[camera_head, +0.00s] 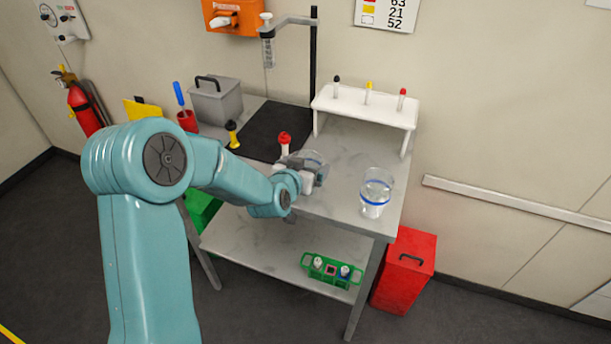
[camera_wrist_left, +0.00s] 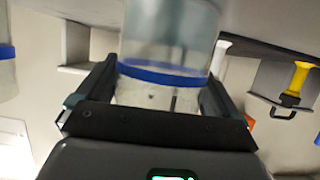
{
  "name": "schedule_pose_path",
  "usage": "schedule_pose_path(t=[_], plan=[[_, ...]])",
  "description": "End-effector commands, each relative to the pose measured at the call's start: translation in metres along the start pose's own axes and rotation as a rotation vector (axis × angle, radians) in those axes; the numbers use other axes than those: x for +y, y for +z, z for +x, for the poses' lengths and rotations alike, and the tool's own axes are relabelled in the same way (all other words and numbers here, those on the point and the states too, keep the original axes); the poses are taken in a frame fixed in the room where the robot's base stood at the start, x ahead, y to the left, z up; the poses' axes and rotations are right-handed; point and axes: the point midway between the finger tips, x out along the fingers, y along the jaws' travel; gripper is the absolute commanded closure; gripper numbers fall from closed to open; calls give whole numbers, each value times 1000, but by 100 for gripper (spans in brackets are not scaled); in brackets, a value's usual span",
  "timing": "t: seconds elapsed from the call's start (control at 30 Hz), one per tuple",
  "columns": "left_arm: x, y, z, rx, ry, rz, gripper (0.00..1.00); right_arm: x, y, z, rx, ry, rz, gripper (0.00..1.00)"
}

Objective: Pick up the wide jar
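A clear jar (camera_head: 312,157) stands at my left gripper (camera_head: 312,175), partly hidden behind it in the head view. The left wrist view shows this clear jar (camera_wrist_left: 165,75) with a blue band, between the two fingers of my left gripper (camera_wrist_left: 160,85). A finger lies close along each side, with no clear gap; I cannot tell whether they press on it. A second clear jar (camera_head: 375,190) with blue bands stands apart, near the table's right front corner. I cannot tell which jar is wider. My right gripper is not in view.
A red-capped bottle (camera_head: 284,143) stands just left of the gripper. A white rack (camera_head: 362,108) with several capped tubes is behind, and a stand (camera_head: 313,60) rises at the back. The table (camera_head: 340,205) is bare between the jars. A green rack (camera_head: 331,270) sits on the lower shelf.

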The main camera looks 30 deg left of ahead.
Motion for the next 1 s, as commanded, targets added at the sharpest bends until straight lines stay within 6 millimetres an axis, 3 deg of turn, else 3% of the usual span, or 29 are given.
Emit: schedule_pose_path(t=[0.27,0.47,0.7,1.0], plan=[[0,0,0,-2,0,0,47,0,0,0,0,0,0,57],[0,-19,-8,3,-1,0,47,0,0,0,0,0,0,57],[0,-85,-35,9,0,-1,47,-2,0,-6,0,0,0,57],[0,-164,-68,3,1,-2,47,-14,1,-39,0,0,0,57]])
